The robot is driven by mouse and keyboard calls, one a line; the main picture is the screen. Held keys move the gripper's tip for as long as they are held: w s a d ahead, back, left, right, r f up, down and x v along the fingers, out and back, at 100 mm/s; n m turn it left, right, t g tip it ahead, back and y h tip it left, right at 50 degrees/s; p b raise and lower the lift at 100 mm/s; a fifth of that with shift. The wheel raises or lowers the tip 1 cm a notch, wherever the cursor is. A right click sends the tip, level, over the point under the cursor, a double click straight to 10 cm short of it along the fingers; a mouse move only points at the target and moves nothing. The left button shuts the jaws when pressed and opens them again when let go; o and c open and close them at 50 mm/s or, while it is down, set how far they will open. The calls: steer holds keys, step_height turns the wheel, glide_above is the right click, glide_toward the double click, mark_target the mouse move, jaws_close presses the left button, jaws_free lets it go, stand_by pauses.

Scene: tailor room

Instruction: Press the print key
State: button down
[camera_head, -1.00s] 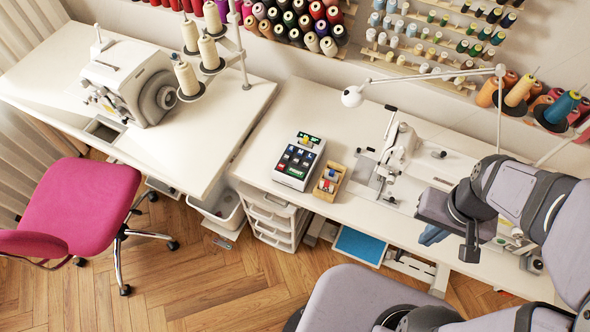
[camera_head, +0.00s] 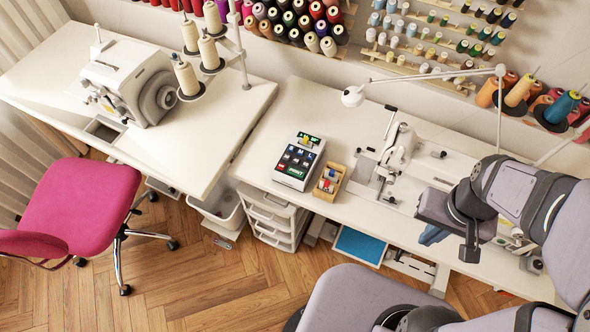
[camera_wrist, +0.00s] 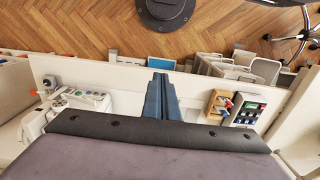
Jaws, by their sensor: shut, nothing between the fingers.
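The keypad device (camera_head: 300,160) is a white box with a dark face and several keys, on the table left of the sewing machine. A green key with pale lettering that seems to read PRINT (camera_head: 293,174) lies along its near edge. The device also shows in the wrist view (camera_wrist: 246,111), right of my fingers. My gripper (camera_wrist: 160,80) has blue fingers, shut and empty, above the table. In the head view my gripper (camera_head: 430,237) is partly hidden by my arm, well right of the device and apart from it.
A wooden box of small colored items (camera_head: 329,182) stands just right of the device. The white sewing machine (camera_head: 400,150) stands between the box and my arm. A lamp head (camera_head: 352,97) hangs behind. Bare tabletop (camera_head: 258,165) lies left of the device.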

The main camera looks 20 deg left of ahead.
stand_by(0.3)
steer(key=w+a+f+m+t+p, duration=0.1)
steer(key=w+a+f+m+t, duration=0.1)
steer(key=w+a+m, duration=0.35)
steer(key=m+t+y+p, duration=0.3)
steer(key=m+t+y, duration=0.25)
steer(key=m, duration=0.75)
glide_above(297, 175)
steer(key=shift+g+y, duration=0.35)
step_height(297, 175, down, 5)
steer(key=shift+f, duration=0.1)
steer(key=shift+f, duration=0.1)
step_height(297, 175, down, 7)
steer(key=b, duration=0.5)
steer(key=shift+f, duration=0.15)
steer(key=shift+f+b, duration=0.7)
steer(key=shift+b, duration=0.1)
